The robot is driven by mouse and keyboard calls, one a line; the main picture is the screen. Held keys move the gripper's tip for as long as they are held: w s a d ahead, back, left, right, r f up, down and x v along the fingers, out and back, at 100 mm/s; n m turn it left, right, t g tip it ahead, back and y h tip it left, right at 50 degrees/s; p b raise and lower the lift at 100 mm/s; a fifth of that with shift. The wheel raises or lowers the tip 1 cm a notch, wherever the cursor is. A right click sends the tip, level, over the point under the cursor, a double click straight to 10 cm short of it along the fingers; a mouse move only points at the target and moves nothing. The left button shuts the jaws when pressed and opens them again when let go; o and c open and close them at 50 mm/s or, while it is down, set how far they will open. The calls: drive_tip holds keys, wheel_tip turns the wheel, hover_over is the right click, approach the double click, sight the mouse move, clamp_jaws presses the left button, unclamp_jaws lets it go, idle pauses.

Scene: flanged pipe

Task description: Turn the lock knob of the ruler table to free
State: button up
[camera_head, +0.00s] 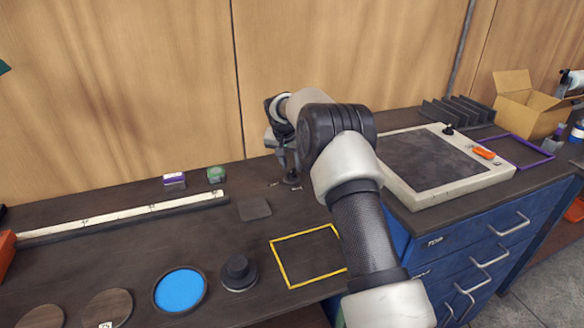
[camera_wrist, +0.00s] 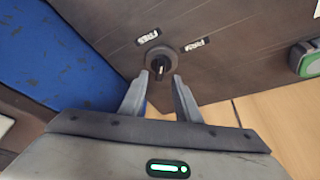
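The lock knob (camera_wrist: 161,60) is a dark round knob with a raised black grip. It sits on the dark table top, between two small white labels (camera_wrist: 148,37) and (camera_wrist: 193,45) whose words I cannot read surely. In the head view the knob (camera_head: 292,179) is at the back of the table, just under my gripper (camera_head: 284,158). In the wrist view my gripper (camera_wrist: 161,82) is open, its two fingertips apart on either side of the knob's lower edge. Nothing is held; I cannot tell whether the fingers touch it.
A long white ruler (camera_head: 125,216) lies at the left. A purple-and-white box (camera_head: 174,181) and a green item (camera_head: 216,174) stand behind it. A yellow frame (camera_head: 280,262) and black knob-like piece (camera_head: 238,272) are in front. A raised grey-topped plate (camera_head: 430,160) stands at right.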

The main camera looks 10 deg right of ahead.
drive_tip(key=shift+x, duration=0.9)
drive_tip(key=shift+c, duration=0.5)
clamp_jaws()
drive_tip(key=shift+d+n, duration=0.1)
drive_tip(key=shift+n, duration=0.3)
drive_tip(key=n+y, duration=0.1)
drive_tip(key=n, duration=0.1)
drive_tip(key=shift+r+n, duration=0.1)
drive_tip(key=shift+n, duration=0.2)
drive_tip(key=shift+n+y+p, duration=0.7)
drive_tip(key=shift+n+y, duration=0.2)
drive_tip(key=shift+n, duration=1)
